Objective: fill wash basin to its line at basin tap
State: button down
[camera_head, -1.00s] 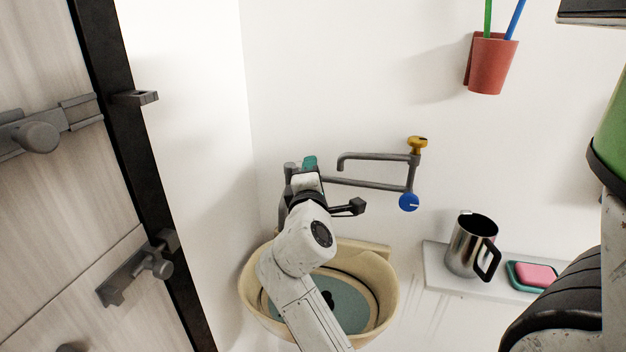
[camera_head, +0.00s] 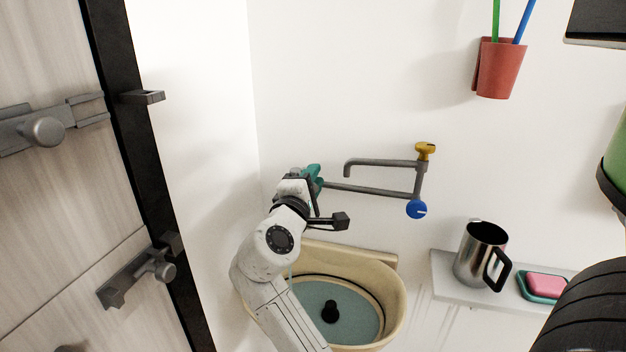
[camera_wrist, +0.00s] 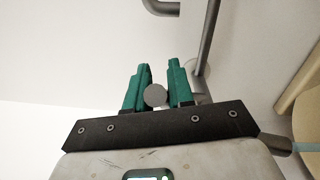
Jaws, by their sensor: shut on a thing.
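The cream wash basin (camera_head: 398,300) stands in the corner. Blue-grey water (camera_head: 360,322) seems to lie in it, around a black plug (camera_head: 330,311). A dark line runs around the inner wall, just above that surface. The grey basin tap pipe (camera_head: 365,191) runs left above the basin to my gripper (camera_head: 312,178). In the wrist view, my gripper's green fingers (camera_wrist: 158,82) are closed around a small round grey handle (camera_wrist: 155,96), beside the pipe (camera_wrist: 209,35). My arm hides the basin's left side and the tap's outlet. A thin pale-blue streak shows by my arm; I cannot tell if it is running water.
A yellow knob (camera_head: 425,151) and blue knob (camera_head: 416,209) sit on the wall pipes. A steel mug (camera_head: 478,255) and pink soap (camera_head: 546,285) stand on a shelf (camera_head: 450,288) at right. A latched door (camera_head: 50,210) is at left.

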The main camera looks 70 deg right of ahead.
jog(key=c, duration=1.1)
grip_release()
jog(key=a, duration=0.3)
jog(key=a+b, duration=0.1)
jog(key=a, duration=0.3)
jog(key=a+f, duration=0.1)
jog(key=a, duration=0.2)
jog(key=shift+s+a, duration=0.2)
jog(key=shift+a, duration=0.2)
